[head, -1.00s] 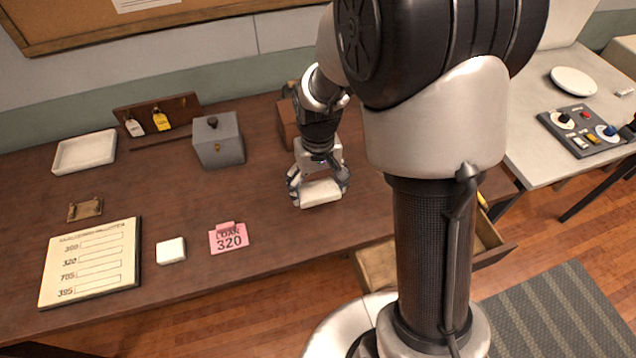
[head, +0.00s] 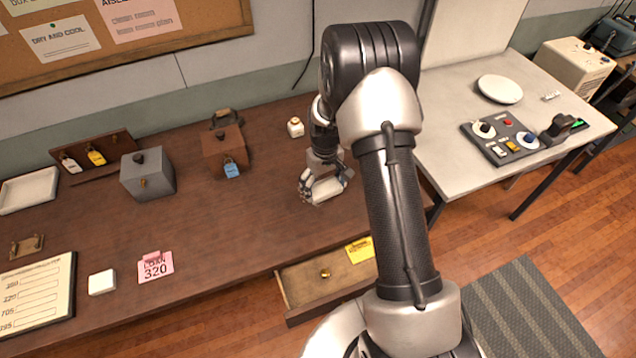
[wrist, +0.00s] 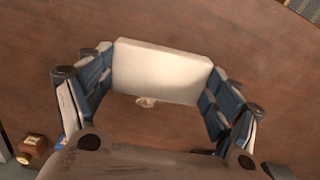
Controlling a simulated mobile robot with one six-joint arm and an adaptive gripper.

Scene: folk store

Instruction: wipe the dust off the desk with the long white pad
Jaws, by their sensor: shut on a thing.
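My gripper (head: 322,192) is shut on the long white pad (wrist: 160,72). The fingers hold the pad at its two ends in the wrist view. In the head view the pad (head: 326,188) is low over the right part of the brown desk (head: 235,215); I cannot tell if it touches the wood. A small pale patch (wrist: 147,101), possibly dust, shows at the pad's lower edge in the wrist view. No other dust is clear in the head view.
A brown box with a blue tag (head: 222,150), a grey box (head: 147,174) and a small white jar (head: 295,127) stand towards the back. A pink card (head: 155,266) and a white block (head: 102,282) lie at the front. An open drawer (head: 312,288) juts out below. The desk's middle is clear.

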